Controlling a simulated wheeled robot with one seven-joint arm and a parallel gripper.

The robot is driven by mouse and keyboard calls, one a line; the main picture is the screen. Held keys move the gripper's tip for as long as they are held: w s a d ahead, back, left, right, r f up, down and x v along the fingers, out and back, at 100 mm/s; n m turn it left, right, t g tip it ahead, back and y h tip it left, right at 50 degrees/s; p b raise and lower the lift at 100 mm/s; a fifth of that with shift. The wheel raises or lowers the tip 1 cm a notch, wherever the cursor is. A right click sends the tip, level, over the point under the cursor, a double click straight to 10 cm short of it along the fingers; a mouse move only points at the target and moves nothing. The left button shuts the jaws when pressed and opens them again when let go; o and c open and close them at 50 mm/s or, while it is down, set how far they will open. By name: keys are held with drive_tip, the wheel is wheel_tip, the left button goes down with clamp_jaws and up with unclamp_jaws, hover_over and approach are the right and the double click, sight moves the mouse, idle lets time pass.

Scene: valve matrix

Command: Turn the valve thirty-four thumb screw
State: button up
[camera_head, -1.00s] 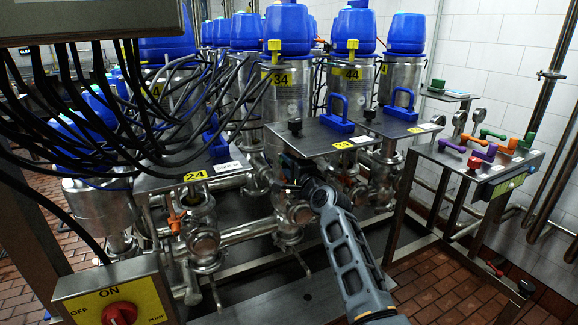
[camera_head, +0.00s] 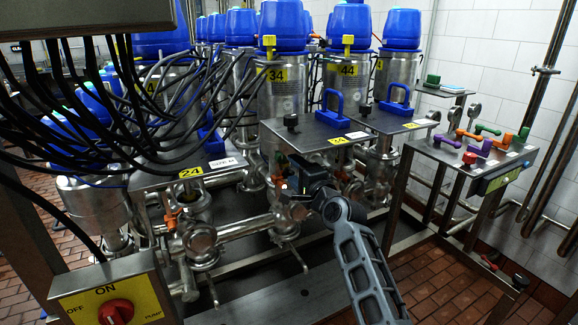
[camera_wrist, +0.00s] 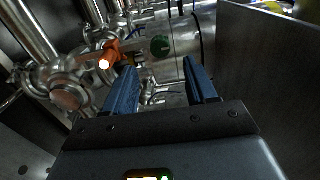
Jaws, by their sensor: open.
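Valve thirty-four (camera_head: 283,97) is a steel cylinder with a blue cap and a yellow 34 label, behind a dark metal plate tagged in yellow. An orange thumb screw (camera_wrist: 108,55) with a pale round tip sits on pipework below it, left of the fingers in the wrist view. In the head view its spot is largely hidden by my gripper (camera_head: 288,186), which is under the plate's front edge. In the wrist view my gripper (camera_wrist: 160,82) has its two blue fingers apart with nothing between them. The orange screw appears apart from the left finger.
A round green knob (camera_wrist: 160,45) lies beyond the finger gap. A grey panel (camera_wrist: 270,75) stands close on the right in the wrist view. Another orange screw (camera_head: 171,217) is below plate 24. A side table (camera_head: 470,155) with coloured handles stands at right.

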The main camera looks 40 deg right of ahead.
drive_tip(key=shift+v, duration=0.8)
drive_tip(key=s+a+f+n+g+y, duration=0.1)
drive_tip(key=s+a+f+n, duration=0.35)
drive_tip(key=s, duration=0.35)
drive_tip(key=s+a+f+n, duration=0.3)
drive_tip(key=s+a+f, duration=0.15)
drive_tip(key=s, duration=0.45)
drive_tip(key=s+a+f+n+g+y, duration=0.1)
drive_tip(key=s+a+f+n, duration=0.3)
drive_tip(key=s+a, duration=0.3)
drive_tip(key=s+a+r+n+y, duration=0.1)
drive_tip(key=s+a+r+n, duration=0.2)
drive_tip(key=s, duration=0.5)
drive_tip(key=s+a+r+n+y, duration=0.1)
drive_tip(key=s+a+r+n, duration=0.2)
drive_tip(key=s, duration=0.5)
drive_tip(key=s+a+r+n+y, duration=0.1)
drive_tip(key=s+a+r+n, duration=0.2)
drive_tip(key=s, duration=0.5)
drive_tip(key=shift+a+n+g, duration=0.3)
drive_tip(key=shift+a+n, duration=0.15)
drive_tip(key=shift+a, duration=0.2)
